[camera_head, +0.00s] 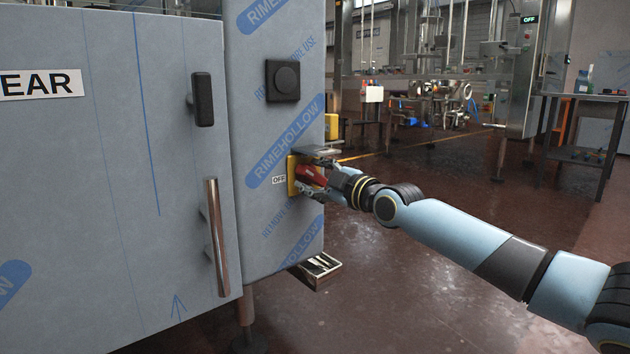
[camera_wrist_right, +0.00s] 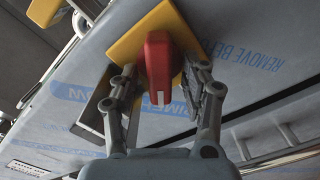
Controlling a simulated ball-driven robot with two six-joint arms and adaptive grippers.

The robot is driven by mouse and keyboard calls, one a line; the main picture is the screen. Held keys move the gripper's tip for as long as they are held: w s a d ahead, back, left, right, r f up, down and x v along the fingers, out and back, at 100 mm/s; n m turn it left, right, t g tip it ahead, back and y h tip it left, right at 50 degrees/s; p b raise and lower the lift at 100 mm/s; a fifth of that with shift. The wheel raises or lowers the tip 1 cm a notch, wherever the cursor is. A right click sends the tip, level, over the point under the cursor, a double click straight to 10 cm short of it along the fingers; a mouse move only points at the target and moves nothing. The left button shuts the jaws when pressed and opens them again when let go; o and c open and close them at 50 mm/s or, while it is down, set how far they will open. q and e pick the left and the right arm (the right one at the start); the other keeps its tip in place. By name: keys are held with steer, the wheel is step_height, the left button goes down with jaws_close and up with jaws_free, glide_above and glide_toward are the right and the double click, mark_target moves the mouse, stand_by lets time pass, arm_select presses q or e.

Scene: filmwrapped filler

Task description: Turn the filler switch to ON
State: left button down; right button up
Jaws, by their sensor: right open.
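The filler switch is a red rotary handle (camera_head: 311,175) on a yellow plate (camera_head: 292,177), set on the film-wrapped cabinet panel. A small label reading OFF (camera_head: 279,180) sits to the left of the plate. In the right wrist view the red handle (camera_wrist_right: 159,68) stands out from the yellow plate (camera_wrist_right: 128,45), with a white mark at its near end. My right gripper (camera_head: 318,175) is open at the switch, its two fingers on either side of the handle. In the right wrist view a gap shows beside the handle. My left gripper is not in view.
A grey ledge (camera_head: 317,151) juts out just above the switch. The cabinet has a black knob (camera_head: 283,80), a black latch (camera_head: 203,99) and a long metal handle (camera_head: 215,237). A small tray (camera_head: 318,268) sticks out below. Open floor lies to the right, with a dark table (camera_head: 585,97).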

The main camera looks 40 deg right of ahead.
steer(key=shift+c, duration=0.4)
jaws_close()
steer(key=shift+m, duration=0.4)
steer(key=m, duration=0.3)
steer(key=shift+m, duration=0.4)
steer(key=m, duration=0.2)
steer(key=shift+d+m, duration=0.1)
steer(key=shift+m, duration=0.2)
steer(key=shift+m+p, duration=0.3)
steer(key=shift+m, duration=0.7)
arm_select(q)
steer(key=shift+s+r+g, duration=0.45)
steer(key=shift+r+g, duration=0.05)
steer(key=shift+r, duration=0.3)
arm_select(e)
steer(key=shift+m, duration=0.8)
